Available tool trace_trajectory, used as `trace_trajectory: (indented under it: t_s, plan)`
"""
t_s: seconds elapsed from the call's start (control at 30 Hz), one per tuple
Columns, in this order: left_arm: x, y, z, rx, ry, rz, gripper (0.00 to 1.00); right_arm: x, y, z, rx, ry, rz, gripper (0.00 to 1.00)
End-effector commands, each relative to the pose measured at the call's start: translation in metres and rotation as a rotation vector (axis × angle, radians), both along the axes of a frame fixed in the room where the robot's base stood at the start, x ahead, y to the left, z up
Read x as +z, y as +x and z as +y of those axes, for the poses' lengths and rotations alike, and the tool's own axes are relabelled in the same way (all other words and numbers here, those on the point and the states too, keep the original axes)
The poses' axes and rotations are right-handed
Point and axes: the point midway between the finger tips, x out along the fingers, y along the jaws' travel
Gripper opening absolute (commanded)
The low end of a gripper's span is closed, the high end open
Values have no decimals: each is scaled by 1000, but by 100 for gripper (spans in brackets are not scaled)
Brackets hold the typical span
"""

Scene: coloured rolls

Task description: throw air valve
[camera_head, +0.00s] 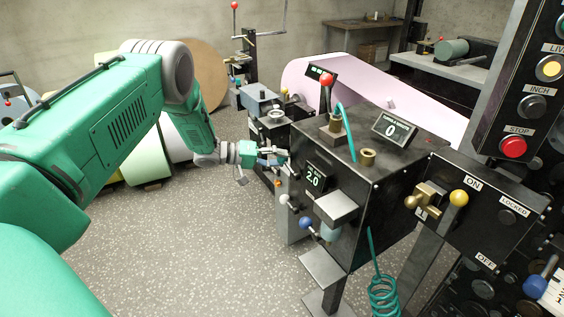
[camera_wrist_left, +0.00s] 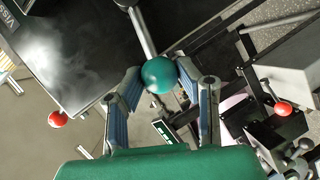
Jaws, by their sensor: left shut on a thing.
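My left gripper (camera_head: 276,161) is at the left side of the black machine box (camera_head: 365,180). In the left wrist view, the fingers of my left gripper (camera_wrist_left: 160,78) are shut on a teal ball knob (camera_wrist_left: 159,73) at the end of a grey lever (camera_wrist_left: 142,32). In the head view this knob cannot be made out at the gripper. A brass valve (camera_head: 427,195) with a yellow ball handle (camera_head: 459,198) sits on the black panel marked ON, OFF and LOCKED, well to the right of my gripper. My right gripper is not in view.
A lever with a blue knob (camera_head: 305,223) sticks out of the box front, near a display reading 2.0 (camera_head: 315,178). A red knob (camera_head: 326,79) stands on top. A coiled teal hose (camera_head: 384,296) hangs below. The speckled floor (camera_head: 190,245) is clear.

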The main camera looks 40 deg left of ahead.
Motion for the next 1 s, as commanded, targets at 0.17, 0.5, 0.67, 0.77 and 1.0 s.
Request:
trace_trajectory:
  t_s: [0.17, 0.5, 0.67, 0.77, 1.0]
  plan:
    - [-19, -4, 7, 8, -100, 56, 0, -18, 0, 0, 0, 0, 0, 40]
    - [-26, -3, 7, 8, -215, 103, 0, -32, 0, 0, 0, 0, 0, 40]
    - [-27, -3, 7, 9, -231, 111, 0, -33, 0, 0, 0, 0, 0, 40]
    - [-27, -4, 7, 9, -234, 112, 0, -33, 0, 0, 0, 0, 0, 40]
    - [-27, -4, 7, 9, -235, 113, 0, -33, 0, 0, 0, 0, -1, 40]
